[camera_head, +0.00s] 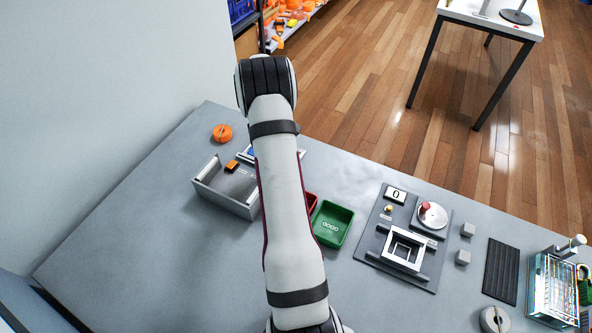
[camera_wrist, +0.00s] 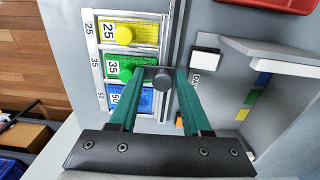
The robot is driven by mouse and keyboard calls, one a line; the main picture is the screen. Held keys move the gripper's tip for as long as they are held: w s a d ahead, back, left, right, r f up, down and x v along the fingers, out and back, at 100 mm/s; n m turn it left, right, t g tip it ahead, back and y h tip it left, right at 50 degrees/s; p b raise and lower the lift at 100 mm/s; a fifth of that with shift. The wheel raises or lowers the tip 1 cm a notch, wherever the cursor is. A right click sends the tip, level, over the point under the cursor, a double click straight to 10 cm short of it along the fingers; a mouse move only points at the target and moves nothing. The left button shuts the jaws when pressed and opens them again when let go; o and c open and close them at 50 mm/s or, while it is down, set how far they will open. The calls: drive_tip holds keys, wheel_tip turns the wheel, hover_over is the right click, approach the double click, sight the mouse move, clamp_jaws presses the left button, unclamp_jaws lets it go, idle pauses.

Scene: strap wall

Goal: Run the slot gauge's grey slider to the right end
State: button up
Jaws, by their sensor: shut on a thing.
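My gripper (camera_wrist: 161,73) shows in the wrist view with its two green fingers shut on a round grey knob, which looks like the grey slider (camera_wrist: 162,80). The slider sits at the right edge of a light frame with rows marked 25, 35 and 50, beside the green row. I cannot tell clearly which part is the slot gauge, nor where the slider stands along its travel. In the head view my own arm hides the gripper and the slider.
The frame holds yellow (camera_wrist: 124,35), green (camera_wrist: 125,70) and blue (camera_wrist: 130,98) pieces. A grey open tray (camera_head: 228,202), a green tray (camera_head: 333,224) and a dark fixture panel (camera_head: 366,238) stand on the table. An orange disc (camera_head: 222,133) lies farther back. The table's left front is clear.

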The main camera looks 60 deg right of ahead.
sight(244, 156)
drive_tip(key=shift+w+a+f, duration=0.15)
drive_tip(key=shift+w, duration=1.15)
drive_tip(key=shift+w+a+f, duration=0.1)
drive_tip(key=shift+w, duration=1.25)
drive_tip(key=shift+w+a+f, duration=0.15)
drive_tip(key=shift+w, duration=1.15)
drive_tip(key=o, duration=0.6)
drive_tip(key=shift+c, duration=0.2)
drive_tip(key=shift+d+r, duration=0.15)
drive_tip(key=shift+r, duration=1.45)
drive_tip(key=shift+d+r, duration=0.1)
drive_tip(key=shift+r, duration=1.5)
